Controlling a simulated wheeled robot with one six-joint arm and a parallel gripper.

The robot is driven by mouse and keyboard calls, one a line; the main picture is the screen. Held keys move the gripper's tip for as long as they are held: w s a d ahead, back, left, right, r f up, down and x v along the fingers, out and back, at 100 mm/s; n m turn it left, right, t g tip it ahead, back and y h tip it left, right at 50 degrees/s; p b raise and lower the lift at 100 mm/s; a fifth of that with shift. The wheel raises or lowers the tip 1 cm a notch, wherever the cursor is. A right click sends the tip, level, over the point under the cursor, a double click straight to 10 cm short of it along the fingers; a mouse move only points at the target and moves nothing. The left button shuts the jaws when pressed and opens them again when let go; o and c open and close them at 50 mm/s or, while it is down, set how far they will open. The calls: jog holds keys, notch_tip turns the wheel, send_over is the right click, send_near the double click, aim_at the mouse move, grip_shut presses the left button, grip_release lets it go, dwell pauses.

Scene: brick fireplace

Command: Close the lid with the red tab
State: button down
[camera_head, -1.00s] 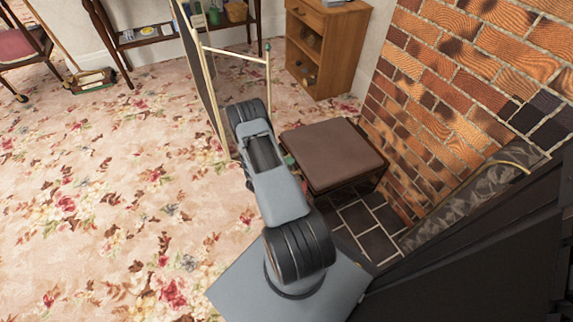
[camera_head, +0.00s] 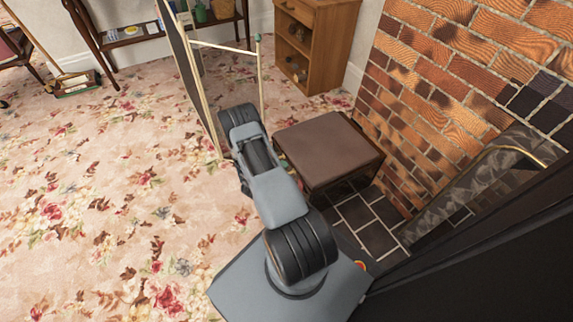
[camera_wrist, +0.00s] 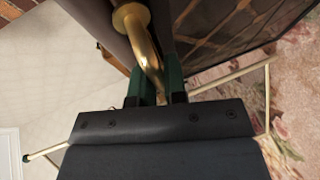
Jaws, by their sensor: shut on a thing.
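A dark box (camera_head: 326,189) with a brown padded lid (camera_head: 328,150) stands by the brick fireplace. The lid looks flat and down on the box. My gripper (camera_wrist: 155,78) has green fingers, shut on a curved brass handle (camera_wrist: 147,48) in the wrist view. The handle joins a dark brown surface at the top of that view. In the head view my arm hides most of the gripper, at the box's left side. I cannot make out a red tab on the lid in either view.
A wooden cabinet (camera_head: 335,40) stands behind the box, against the wall. The brick wall (camera_head: 440,90) bounds the right. Flowered carpet (camera_head: 90,210) is open on the left.

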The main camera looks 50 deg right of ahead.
jog(key=shift+s+f, duration=0.15)
jog(key=shift+f, duration=0.25)
jog(key=c, duration=1.2)
grip_release()
jog(key=shift+f, duration=0.1)
jog(key=shift+o, duration=0.2)
jog(key=shift+a, duration=0.25)
jog(key=p+v, duration=0.4)
jog(key=v, duration=0.9)
jog(key=shift+a+r, duration=0.15)
jog(key=shift+r, duration=0.1)
